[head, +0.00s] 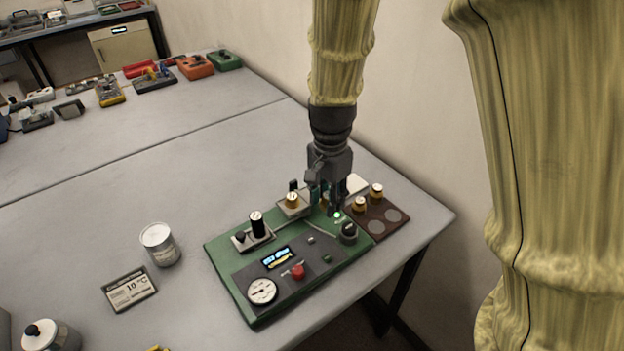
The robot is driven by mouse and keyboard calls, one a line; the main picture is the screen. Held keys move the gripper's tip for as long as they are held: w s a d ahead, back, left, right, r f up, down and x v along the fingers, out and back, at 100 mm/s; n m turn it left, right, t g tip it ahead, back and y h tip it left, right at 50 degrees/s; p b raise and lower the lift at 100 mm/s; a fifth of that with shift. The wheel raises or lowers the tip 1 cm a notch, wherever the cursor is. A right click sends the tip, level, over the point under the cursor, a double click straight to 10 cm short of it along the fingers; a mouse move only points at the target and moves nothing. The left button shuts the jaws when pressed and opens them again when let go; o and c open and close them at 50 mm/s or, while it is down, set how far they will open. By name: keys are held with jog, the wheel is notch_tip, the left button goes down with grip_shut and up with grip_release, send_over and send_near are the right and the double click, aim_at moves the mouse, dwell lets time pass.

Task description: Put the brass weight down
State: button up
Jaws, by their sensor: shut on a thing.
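My gripper (327,203) points down over the back right of the green board (235,285). It is shut on a small brass weight, mostly hidden by the fingers; only a bit of brass colour shows between them. Whether the held weight touches anything below is unclear. Two more brass weights, one nearer (360,205) and one farther (376,193), stand on the brown holder (376,238) at the board's right. The holder also has bare round grey spots. Another brass-coloured piece (292,200) sits on a pale block at the board's back edge.
The board carries a black-topped cylinder (257,225), a lit display (277,257), a red button (298,271), a dial gauge (262,291) and a dark knob (348,233). The table's right edge is close to the holder.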

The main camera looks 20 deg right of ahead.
jog(key=w+p, duration=0.1)
jog(key=w, duration=0.2)
jog(key=w+p, duration=0.1)
jog(key=w, duration=0.2)
jog(key=w+f, duration=0.1)
jog(key=w, duration=0.2)
jog(key=shift+w+p, duration=0.3)
jog(key=shift+p, duration=0.1)
jog(key=shift+f+p, duration=0.85)
jog(key=shift+f, duration=0.85)
jog(key=shift+f, duration=0.15)
jog(key=o, duration=0.8)
jog(key=shift+o, duration=0.2)
notch_tip(320, 180, up, 12)
jog(key=b, duration=0.3)
jog(key=shift+r+b, duration=0.2)
jog(key=shift+b, duration=0.2)
